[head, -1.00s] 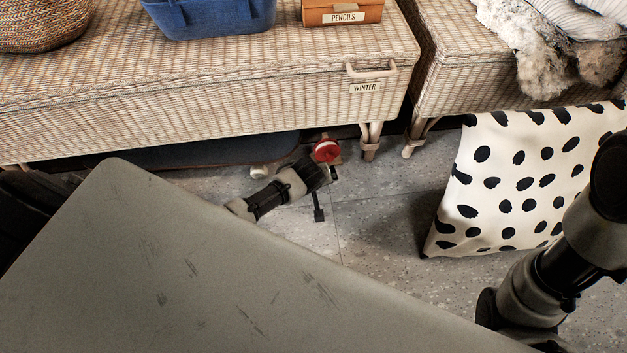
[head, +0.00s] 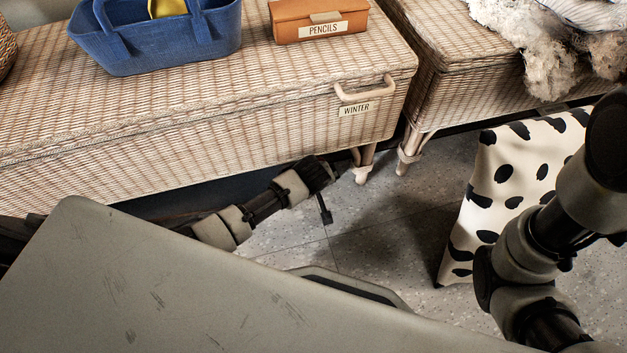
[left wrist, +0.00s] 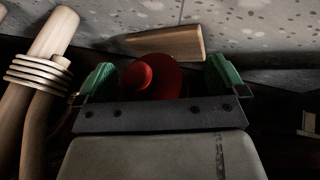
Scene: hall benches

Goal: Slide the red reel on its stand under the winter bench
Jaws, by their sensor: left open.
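The winter bench (head: 230,140) is a woven wicker chest with a WINTER label and a handle on its front. The red reel (left wrist: 165,75) shows in the left wrist view, in shadow, between the two green fingertips of my open left gripper (left wrist: 162,79). A pale wooden piece of its stand (left wrist: 172,42) shows just beyond it. I cannot tell whether the fingers touch the reel. In the head view my left gripper (head: 322,172) is at the lower front edge of the bench, and the reel is hidden there. My right arm is in view, but its gripper is not.
A bench leg (head: 363,163) stands just right of my left gripper; a wrapped leg (left wrist: 38,80) is close on the left in the wrist view. A second wicker bench (head: 455,85) and a spotted bag (head: 510,180) are at the right. Grey floor (head: 390,225) between is clear.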

